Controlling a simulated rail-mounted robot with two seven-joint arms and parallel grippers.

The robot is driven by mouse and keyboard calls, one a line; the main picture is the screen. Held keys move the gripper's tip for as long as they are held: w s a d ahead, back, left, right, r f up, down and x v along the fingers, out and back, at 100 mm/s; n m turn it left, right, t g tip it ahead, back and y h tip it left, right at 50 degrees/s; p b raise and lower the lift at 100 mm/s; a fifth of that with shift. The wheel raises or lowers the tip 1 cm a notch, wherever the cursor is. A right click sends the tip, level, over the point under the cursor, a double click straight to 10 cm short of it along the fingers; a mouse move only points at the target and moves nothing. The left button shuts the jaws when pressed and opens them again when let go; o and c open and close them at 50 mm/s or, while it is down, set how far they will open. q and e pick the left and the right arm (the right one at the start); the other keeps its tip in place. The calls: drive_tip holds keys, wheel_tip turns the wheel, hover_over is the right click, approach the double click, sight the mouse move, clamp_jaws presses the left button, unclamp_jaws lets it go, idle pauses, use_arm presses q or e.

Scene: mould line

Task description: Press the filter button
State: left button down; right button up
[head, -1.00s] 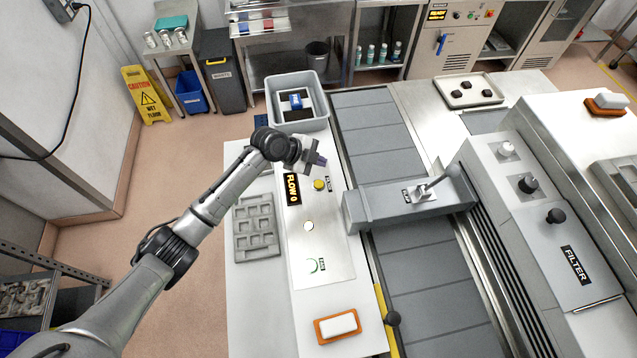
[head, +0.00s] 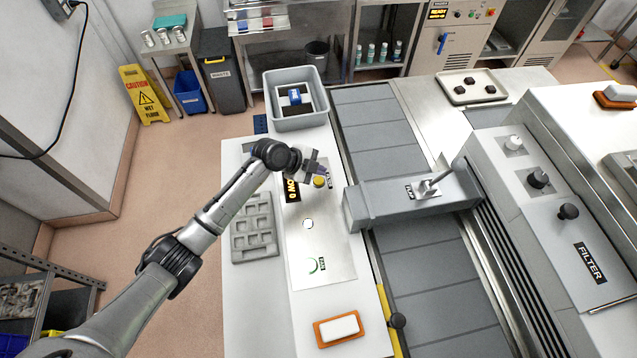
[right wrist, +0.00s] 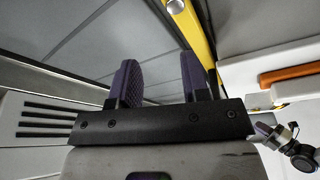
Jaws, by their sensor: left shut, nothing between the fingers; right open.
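A round yellow button (head: 319,182) sits on the light plate of the left bench, with a small label beside it that I cannot read. My left gripper (head: 320,170) is shut and empty, just above and beside the yellow button; I cannot tell whether it touches. The word FILTER (head: 590,262) is on a grey cover at the right, near a black knob (head: 568,211). In the right wrist view my right gripper (right wrist: 158,75) is open and empty. My right gripper is not in the head view.
A dark display (head: 291,189) with yellow letters is beside the yellow button. A grey mould tray (head: 254,228), a grey bin (head: 294,115) and an orange-backed white block (head: 338,328) share the bench.

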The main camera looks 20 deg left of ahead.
sight(318, 182)
use_arm(q)
wheel_tip(318, 182, down, 2)
drive_tip(key=shift+f+b, duration=0.1)
drive_tip(key=shift+b, duration=0.55)
use_arm(e)
wheel_tip(318, 182, down, 2)
drive_tip(key=shift+f, duration=0.1)
drive_tip(key=shift+a, duration=0.1)
idle(0.6)
idle(0.5)
use_arm(q)
drive_tip(key=shift+f, duration=0.2)
use_arm(e)
drive_tip(key=shift+f, duration=0.2)
use_arm(q)
drive_tip(key=shift+f+b, duration=0.25)
drive_tip(key=shift+b, duration=0.25)
use_arm(e)
drive_tip(key=shift+f, duration=0.3)
